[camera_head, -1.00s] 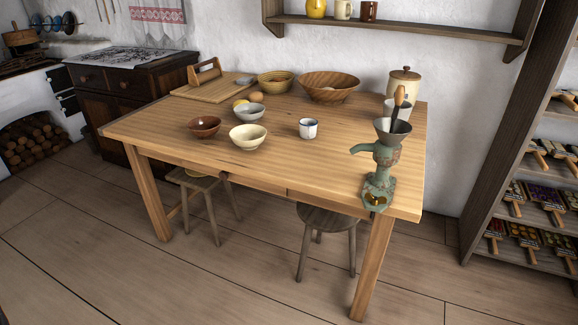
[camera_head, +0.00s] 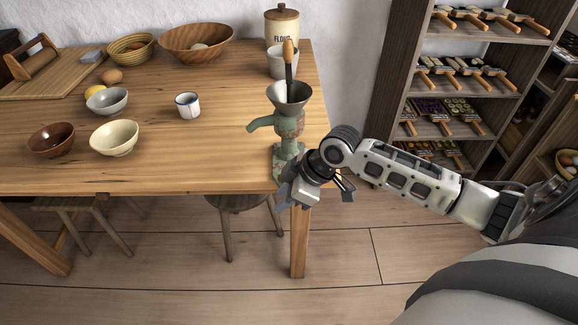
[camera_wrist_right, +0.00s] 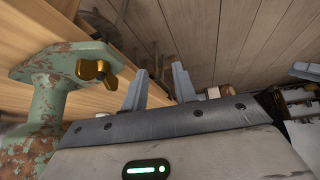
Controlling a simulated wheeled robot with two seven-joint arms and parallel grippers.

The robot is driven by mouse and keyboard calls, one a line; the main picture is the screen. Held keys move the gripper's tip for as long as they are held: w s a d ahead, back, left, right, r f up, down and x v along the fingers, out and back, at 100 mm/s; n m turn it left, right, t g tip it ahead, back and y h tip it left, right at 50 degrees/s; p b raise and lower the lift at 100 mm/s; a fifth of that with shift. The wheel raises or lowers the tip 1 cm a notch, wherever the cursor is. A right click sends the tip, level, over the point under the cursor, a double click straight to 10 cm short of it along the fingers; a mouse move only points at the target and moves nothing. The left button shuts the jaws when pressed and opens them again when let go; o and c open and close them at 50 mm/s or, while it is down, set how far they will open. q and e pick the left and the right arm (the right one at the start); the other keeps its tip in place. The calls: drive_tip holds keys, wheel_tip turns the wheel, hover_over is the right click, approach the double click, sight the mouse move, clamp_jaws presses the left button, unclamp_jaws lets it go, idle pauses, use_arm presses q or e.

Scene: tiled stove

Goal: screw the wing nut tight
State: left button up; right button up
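The gold wing nut (camera_wrist_right: 97,70) sits on the foot of the green, rust-flecked grinder at the upper left of the right wrist view. The grinder (camera_head: 289,126) stands upright at the table's right front corner, and its body also shows in the wrist view (camera_wrist_right: 35,120). My right gripper (camera_head: 288,195) is in front of the grinder's foot and hides the wing nut in the head view. Its grey fingers (camera_wrist_right: 158,72) are apart with nothing between them, to the right of the wing nut and not touching it. My left gripper is not in view.
A spoon or pestle (camera_head: 289,58) stands in the grinder's funnel, with a white mug and flour jar (camera_head: 282,25) behind. Bowls (camera_head: 115,138) and a cup (camera_head: 188,105) are farther left on the table (camera_head: 200,160). A shelf (camera_head: 400,70) stands right; a stool (camera_head: 235,202) is below.

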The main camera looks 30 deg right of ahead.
drive_tip(key=w+d+r+n+g, duration=0.2)
drive_tip(key=d+r, duration=0.9)
drive_tip(key=r, duration=0.3)
drive_tip(key=shift+h, duration=0.3)
drive_tip(key=x, duration=1)
drive_tip(key=p+x, duration=0.1)
drive_tip(key=x, duration=0.4)
drive_tip(key=shift+s+a+f, duration=0.1)
drive_tip(key=shift+s+a, duration=0.1)
drive_tip(key=shift+a, duration=0.25)
clamp_jaws()
